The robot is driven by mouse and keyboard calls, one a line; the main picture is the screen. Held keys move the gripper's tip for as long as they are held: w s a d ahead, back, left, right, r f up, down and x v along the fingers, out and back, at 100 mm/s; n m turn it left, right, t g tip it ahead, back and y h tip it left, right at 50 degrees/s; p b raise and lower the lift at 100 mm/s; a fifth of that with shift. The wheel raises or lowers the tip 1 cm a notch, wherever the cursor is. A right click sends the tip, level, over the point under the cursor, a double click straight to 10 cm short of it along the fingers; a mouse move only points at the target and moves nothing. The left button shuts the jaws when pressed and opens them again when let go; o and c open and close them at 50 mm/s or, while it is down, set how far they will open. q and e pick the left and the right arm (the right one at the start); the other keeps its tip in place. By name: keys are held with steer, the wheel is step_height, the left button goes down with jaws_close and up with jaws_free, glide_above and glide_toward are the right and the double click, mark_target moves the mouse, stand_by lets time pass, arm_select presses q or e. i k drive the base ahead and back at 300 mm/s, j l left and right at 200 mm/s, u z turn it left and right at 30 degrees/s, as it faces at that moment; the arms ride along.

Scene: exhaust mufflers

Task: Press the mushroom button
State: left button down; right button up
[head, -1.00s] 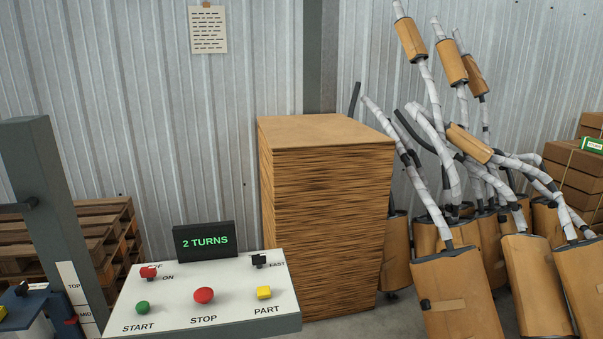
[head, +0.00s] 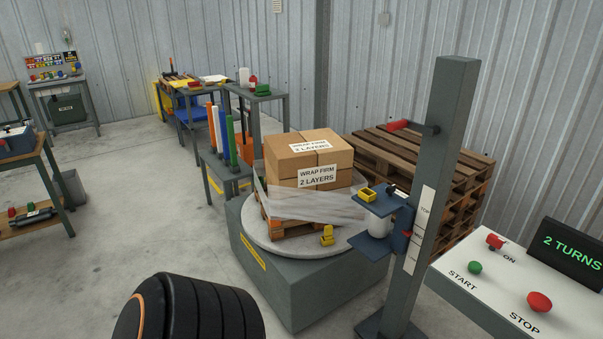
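The red mushroom button (head: 539,301) is a round domed cap on the sloping white top of the control panel (head: 490,308), above the label STOP. It is in the lower right of the head view, and nothing covers it. A smaller green START button (head: 474,267) and a red switch (head: 495,242) marked ON are on the same panel. The dark display (head: 566,252) behind them reads 2 TURNS in green. The panel's right part is cut off by the picture edge. Neither of my grippers is in view.
A grey mast (head: 437,190) with a blue film carriage stands left of the panel. Left of it, a turntable (head: 262,225) carries wrapped boxes (head: 310,160) on a pallet. Stacked pallets (head: 440,155) stand behind the mast. Open floor (head: 90,270) lies at the left.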

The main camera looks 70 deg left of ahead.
mark_target(538, 303)
steer(key=u, duration=1.65)
steer(key=l, duration=0.4)
steer(key=i+l+z, duration=0.1)
steer(key=l, duration=0.3)
